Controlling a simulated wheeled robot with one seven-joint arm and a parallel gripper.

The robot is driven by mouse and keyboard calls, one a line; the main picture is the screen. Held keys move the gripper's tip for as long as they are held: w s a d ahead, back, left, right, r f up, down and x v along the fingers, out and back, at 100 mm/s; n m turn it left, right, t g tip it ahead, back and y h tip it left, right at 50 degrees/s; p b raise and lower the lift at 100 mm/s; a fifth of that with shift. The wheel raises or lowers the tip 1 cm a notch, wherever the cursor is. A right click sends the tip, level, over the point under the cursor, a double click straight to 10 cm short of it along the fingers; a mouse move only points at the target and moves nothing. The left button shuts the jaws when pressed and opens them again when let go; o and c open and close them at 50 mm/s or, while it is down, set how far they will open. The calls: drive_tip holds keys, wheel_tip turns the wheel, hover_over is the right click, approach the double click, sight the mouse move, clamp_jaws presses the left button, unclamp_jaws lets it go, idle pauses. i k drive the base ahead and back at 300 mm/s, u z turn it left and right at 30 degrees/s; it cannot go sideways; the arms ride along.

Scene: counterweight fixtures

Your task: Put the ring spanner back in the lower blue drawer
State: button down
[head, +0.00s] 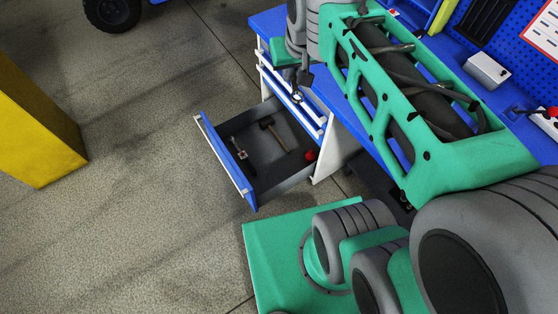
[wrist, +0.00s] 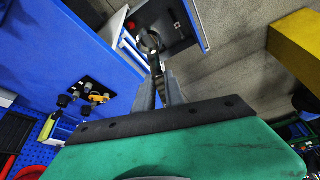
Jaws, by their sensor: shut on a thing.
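My gripper (wrist: 159,92) is shut on the ring spanner (wrist: 150,42), a dark metal tool whose ring end points away from the fingers in the wrist view. In the head view my gripper (head: 302,76) is beside the bench's drawer fronts, and the spanner is hard to make out there. The lower blue drawer (head: 223,160) is pulled open, below and left of my gripper. Its front also shows in the wrist view (wrist: 197,25), beyond the spanner. Inside lie a hammer with a wooden handle (head: 272,132), a dark tool (head: 238,149) and a red item (head: 311,155).
Closed blue drawer fronts (head: 291,101) sit above the open drawer. The blue bench top (wrist: 70,45) lies left in the wrist view. A yellow block (head: 36,125) stands at far left on open floor. A white box (head: 487,70) is on the bench.

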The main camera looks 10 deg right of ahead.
sight(253, 142)
drive_tip(key=k, duration=0.55)
drive_tip(key=u, duration=1.4)
drive_tip(key=i, duration=3.85)
drive_tip(key=z, duration=3.4)
drive_tip(key=i, duration=0.45)
drive_tip(key=u, duration=0.15)
